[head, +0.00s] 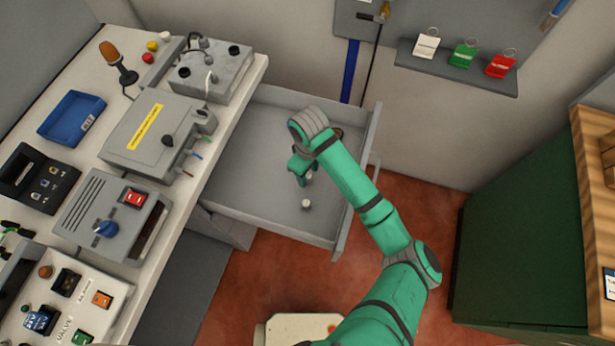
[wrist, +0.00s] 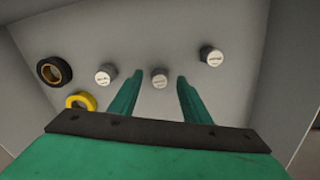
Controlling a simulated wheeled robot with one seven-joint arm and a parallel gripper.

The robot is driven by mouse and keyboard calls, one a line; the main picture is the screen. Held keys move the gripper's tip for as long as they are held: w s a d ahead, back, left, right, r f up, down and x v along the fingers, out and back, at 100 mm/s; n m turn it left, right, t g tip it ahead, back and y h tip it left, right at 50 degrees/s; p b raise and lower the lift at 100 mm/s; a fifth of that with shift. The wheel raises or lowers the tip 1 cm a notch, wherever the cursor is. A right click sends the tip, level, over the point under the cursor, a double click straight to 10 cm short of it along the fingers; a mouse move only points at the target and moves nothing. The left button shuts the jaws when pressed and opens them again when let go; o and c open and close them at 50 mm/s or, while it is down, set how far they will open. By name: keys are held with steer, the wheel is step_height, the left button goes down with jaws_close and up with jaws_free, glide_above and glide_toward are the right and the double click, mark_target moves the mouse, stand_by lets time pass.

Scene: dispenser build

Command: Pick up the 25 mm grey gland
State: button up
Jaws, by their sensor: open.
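Three small grey glands with pale, marked caps are in the open drawer: one at left (wrist: 105,74), one in the middle (wrist: 159,78) and one at right (wrist: 211,55) in the wrist view. The cap markings are too small to read, so I cannot tell which is 25 mm. My gripper (wrist: 160,75) is open and empty above the drawer floor. In the wrist view the middle gland shows between its two green fingers. In the head view one gland (head: 306,204) shows just below my gripper (head: 304,183); my arm hides part of the drawer.
The grey drawer (head: 262,216) stands open, with walls around the glands. A black tape roll (wrist: 54,71) and a yellow ring (wrist: 81,102) lie left of the glands. The bench (head: 175,205) carries several boxes to the left. A green cabinet (head: 520,240) stands at right.

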steer(key=shift+f, duration=1.05)
steer(key=c, duration=1.1)
steer(key=shift+r, duration=0.1)
